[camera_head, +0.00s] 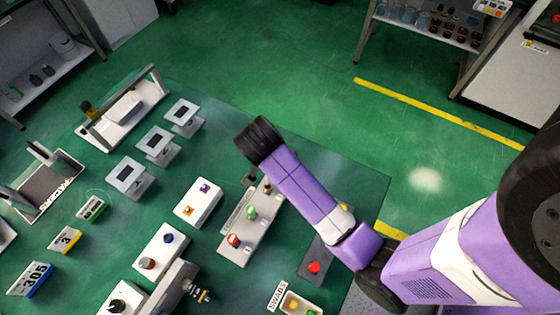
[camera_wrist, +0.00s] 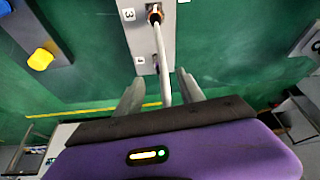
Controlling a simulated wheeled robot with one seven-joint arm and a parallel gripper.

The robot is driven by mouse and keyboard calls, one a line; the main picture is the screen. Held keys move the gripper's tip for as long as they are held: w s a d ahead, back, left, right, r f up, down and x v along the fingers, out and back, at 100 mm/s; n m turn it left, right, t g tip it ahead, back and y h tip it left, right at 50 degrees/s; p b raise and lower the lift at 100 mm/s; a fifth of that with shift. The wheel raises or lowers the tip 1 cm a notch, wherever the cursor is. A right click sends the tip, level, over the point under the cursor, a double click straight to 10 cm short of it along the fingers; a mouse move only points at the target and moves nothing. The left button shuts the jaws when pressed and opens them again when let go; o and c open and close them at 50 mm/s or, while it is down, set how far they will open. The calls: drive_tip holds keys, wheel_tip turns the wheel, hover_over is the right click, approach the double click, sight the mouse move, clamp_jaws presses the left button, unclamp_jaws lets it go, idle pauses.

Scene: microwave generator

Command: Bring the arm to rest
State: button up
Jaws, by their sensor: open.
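My arm reaches from the right in the head view, and its purple forearm (camera_head: 305,190) hangs over the bench. My gripper (camera_wrist: 160,82) shows in the wrist view with its two grey fingers apart. A thin pale rod or cable (camera_wrist: 162,55) runs between the fingers, from an orange and black fitting (camera_wrist: 154,14) towards my wrist. The fitting sits on a grey panel (camera_wrist: 140,35) marked 3. I cannot tell whether the rod touches a finger.
A grey strip with red and green knobs (camera_head: 236,248) lies beneath the forearm. A dark box with a red button (camera_head: 315,266) and a tray (camera_head: 296,304) are close by. White switch boxes (camera_head: 198,203) and small stands (camera_head: 158,146) stand left. Green floor at upper centre is clear.

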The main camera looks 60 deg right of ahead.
drive_tip(key=shift+s+a+r, duration=0.1)
drive_tip(key=shift+a+r, duration=0.15)
drive_tip(key=shift+r, duration=0.45)
drive_tip(key=w+r+n+t, duration=0.4)
drive_tip(key=w+n+t, duration=0.1)
drive_tip(key=w, duration=0.4)
drive_tip(key=s+a+r+n+t+b, duration=0.2)
drive_tip(key=a+r+n+t, duration=0.1)
drive_tip(key=a+n+t, duration=0.3)
drive_tip(key=s+a+r+n+t+y+b, duration=0.1)
drive_tip(key=s+a+r+n+t, duration=0.2)
drive_tip(key=s, duration=0.5)
drive_tip(key=s+a+r+n+t+y+b, duration=0.1)
drive_tip(key=s+a+r+t+y+b, duration=0.15)
drive_tip(key=s+a, duration=0.4)
drive_tip(key=s+f+n+g+y+b, duration=0.1)
drive_tip(key=s+f+g, duration=0.1)
drive_tip(key=s, duration=0.8)
drive_tip(key=shift+d+f, duration=0.25)
drive_tip(key=shift+f, duration=0.15)
